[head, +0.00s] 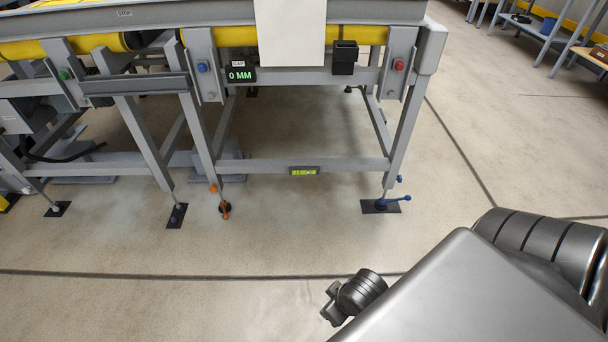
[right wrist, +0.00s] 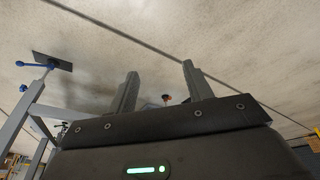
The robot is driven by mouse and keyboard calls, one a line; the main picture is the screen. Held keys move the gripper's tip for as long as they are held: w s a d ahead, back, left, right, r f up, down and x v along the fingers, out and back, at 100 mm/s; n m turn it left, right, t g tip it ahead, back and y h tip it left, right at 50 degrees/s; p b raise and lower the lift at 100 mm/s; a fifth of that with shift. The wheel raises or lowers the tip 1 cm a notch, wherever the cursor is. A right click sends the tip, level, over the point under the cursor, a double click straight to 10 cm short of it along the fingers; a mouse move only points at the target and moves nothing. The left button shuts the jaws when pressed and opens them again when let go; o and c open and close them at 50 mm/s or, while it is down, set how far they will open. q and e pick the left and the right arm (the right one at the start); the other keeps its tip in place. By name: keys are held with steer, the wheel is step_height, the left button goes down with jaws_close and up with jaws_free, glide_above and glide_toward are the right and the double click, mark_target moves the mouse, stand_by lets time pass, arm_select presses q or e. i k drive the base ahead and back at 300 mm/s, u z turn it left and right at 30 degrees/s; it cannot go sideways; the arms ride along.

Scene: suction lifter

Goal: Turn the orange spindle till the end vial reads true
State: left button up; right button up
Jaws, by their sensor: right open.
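The orange spindle (head: 224,208) stands at the foot of the left front leg of the grey conveyor frame, with a small orange part just above it. The end vial (head: 304,170) is a small yellow-green level on the frame's lower crossbar; its bubble is too small to read. In the right wrist view my right gripper (right wrist: 160,70) is open, with nothing between its fingers. A small orange-brown piece, perhaps the orange spindle (right wrist: 167,99), shows beyond and between the fingers, partly hidden by the gripper body. My left gripper is not in view.
A blue-handled spindle (head: 394,201) stands on a black plate at the right leg; it also shows in the right wrist view (right wrist: 36,65). A display (head: 240,74) reads 0 MM. Floor in front is clear.

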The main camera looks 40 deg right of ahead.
mark_target(225, 215)
steer(key=z, duration=0.05)
steer(key=i, duration=1.25)
steer(key=u, duration=0.75)
